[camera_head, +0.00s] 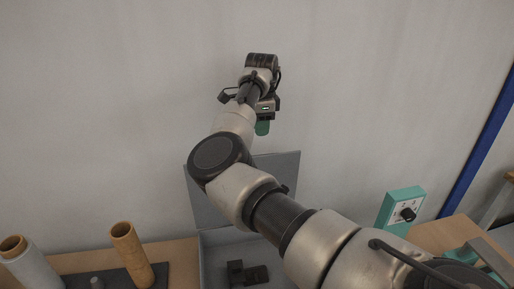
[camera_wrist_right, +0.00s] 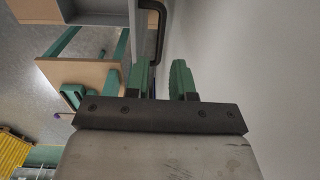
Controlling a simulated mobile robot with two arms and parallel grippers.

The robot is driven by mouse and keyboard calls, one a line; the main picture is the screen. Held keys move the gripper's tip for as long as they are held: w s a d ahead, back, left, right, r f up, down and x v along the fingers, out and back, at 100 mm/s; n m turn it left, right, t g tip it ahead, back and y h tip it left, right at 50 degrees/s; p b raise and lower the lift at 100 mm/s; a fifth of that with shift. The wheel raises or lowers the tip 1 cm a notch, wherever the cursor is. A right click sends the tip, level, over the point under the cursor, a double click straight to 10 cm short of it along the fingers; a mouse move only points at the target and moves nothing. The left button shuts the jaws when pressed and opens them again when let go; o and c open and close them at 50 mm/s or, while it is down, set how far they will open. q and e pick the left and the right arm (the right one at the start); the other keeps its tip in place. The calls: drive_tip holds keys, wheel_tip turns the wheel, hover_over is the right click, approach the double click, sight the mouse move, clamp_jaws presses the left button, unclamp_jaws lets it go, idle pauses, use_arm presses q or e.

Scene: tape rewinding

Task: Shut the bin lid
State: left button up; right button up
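The grey bin (camera_head: 212,238) stands at the bottom middle of the head view, with dark blocks inside. Its flat grey lid (camera_head: 287,168) stands up, open, behind it, partly hidden by my right arm. My right gripper (camera_head: 262,127) is above the lid's top edge, close to the wall. In the right wrist view my right gripper (camera_wrist_right: 163,80) has its two green fingers apart, with nothing seen held. A thin grey panel, probably the lid (camera_wrist_right: 132,25), shows edge-on beyond the left finger, with a dark handle (camera_wrist_right: 160,30) on it. My left gripper is not in view.
A brown tube (camera_head: 131,252) and a grey roll (camera_head: 30,265) with a brown core stand left of the bin. A green box with a black knob (camera_head: 402,209) is on the right. A plain wall (camera_head: 110,110) closes off the back.

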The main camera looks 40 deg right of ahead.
wheel_tip(320, 180, down, 9)
drive_tip(key=shift+w+d+f+p, duration=0.1)
drive_tip(key=shift+w+d+p, duration=0.05)
drive_tip(key=shift+p, duration=0.9)
drive_tip(key=shift+c, duration=0.4)
clamp_jaws()
